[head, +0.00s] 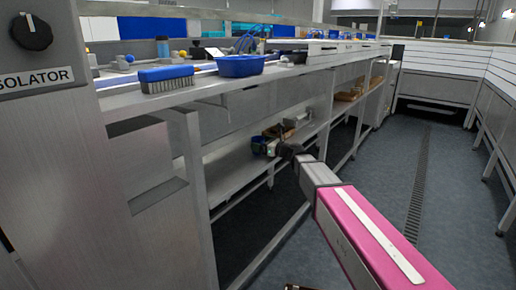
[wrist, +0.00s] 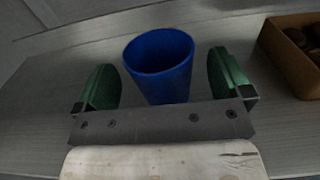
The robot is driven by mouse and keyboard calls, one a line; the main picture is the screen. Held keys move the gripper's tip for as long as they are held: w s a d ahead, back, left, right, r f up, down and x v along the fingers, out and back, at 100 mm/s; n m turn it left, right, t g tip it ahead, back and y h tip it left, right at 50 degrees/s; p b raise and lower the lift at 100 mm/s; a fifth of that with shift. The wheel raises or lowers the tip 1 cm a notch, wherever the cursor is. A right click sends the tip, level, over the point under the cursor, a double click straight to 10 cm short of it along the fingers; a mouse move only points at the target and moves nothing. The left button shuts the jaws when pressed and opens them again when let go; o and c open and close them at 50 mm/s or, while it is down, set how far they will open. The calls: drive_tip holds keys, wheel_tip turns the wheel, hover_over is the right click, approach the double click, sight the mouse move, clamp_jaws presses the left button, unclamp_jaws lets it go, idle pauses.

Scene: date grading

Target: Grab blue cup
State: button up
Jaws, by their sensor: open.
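A blue cup (wrist: 160,66) stands upright on a grey shelf in the wrist view, its open top facing the camera. My gripper (wrist: 166,78) is open, with one green finger on each side of the cup. Gaps show between the cup and both fingers. The cup's lower part is hidden behind my gripper's dark front bar. In the head view my gripper (head: 269,146) reaches to the lower shelf under the bench, and a small blue patch of the cup (head: 258,146) shows there.
A brown box (wrist: 292,62) of dark round items stands right of the cup. The lower shelf (head: 228,172) has bare room to the left. The bench top above holds a blue basin (head: 240,66) and a blue brush (head: 166,76). The aisle floor (head: 390,170) is clear.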

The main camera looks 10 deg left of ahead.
drive_tip(key=shift+x, duration=1.2)
drive_tip(key=c, duration=1)
